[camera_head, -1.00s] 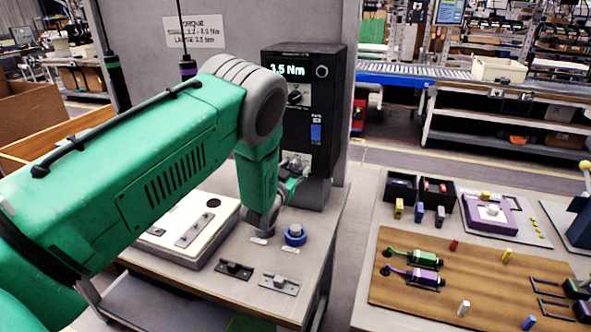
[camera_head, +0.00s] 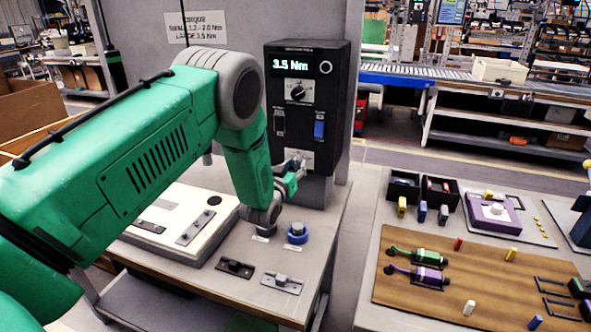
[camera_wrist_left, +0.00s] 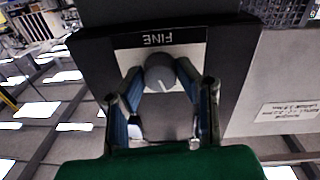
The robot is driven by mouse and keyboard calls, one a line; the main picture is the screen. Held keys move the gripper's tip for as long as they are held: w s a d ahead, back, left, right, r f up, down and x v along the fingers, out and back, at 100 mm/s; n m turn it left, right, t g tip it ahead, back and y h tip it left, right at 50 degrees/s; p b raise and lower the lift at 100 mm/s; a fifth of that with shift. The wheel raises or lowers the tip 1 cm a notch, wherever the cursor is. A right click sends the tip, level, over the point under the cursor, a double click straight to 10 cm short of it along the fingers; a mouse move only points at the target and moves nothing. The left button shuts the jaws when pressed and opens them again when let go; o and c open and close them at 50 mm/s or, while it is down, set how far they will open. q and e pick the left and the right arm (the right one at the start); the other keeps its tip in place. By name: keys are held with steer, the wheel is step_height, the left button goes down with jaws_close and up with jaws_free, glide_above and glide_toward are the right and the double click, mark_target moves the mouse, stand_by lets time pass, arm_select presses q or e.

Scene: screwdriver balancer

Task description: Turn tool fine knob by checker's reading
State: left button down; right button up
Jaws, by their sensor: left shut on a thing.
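The checker (camera_head: 308,100) is a tall black box at the back of the bench, and its display (camera_head: 291,66) reads 3.5 Nm. A selector dial (camera_head: 298,93) and a blue switch (camera_head: 319,130) are on its front. Low on the front is a pale panel, partly covered by my left gripper (camera_head: 297,166). In the left wrist view, a grey round knob (camera_wrist_left: 160,72) with a white mark sits under an upside-down FINE label (camera_wrist_left: 158,39). My left gripper (camera_wrist_left: 166,90) has a finger on each side and is shut on this knob. My right gripper is out of view.
A white tray (camera_head: 172,238) lies on the bench left of my wrist. A blue round piece (camera_head: 297,233) and small dark fixtures (camera_head: 235,268) are in front. A second table (camera_head: 390,212) at right holds bins and tools on a wooden board (camera_head: 440,290).

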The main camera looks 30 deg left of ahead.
arm_select(q)
steer(key=shift+s+f+n+b, duration=0.15)
steer(key=shift+n+b, duration=0.1)
steer(key=shift+n, duration=0.35)
steer(key=shift+w+f+n+b, duration=0.1)
steer(key=shift+n+b, duration=0.1)
steer(key=shift+n, duration=0.4)
steer(key=c, duration=1.2)
jaws_free()
steer(key=shift+s, duration=0.35)
steer(key=s+d, duration=0.2)
steer(key=s, duration=0.9)
steer(key=shift+f, duration=0.2)
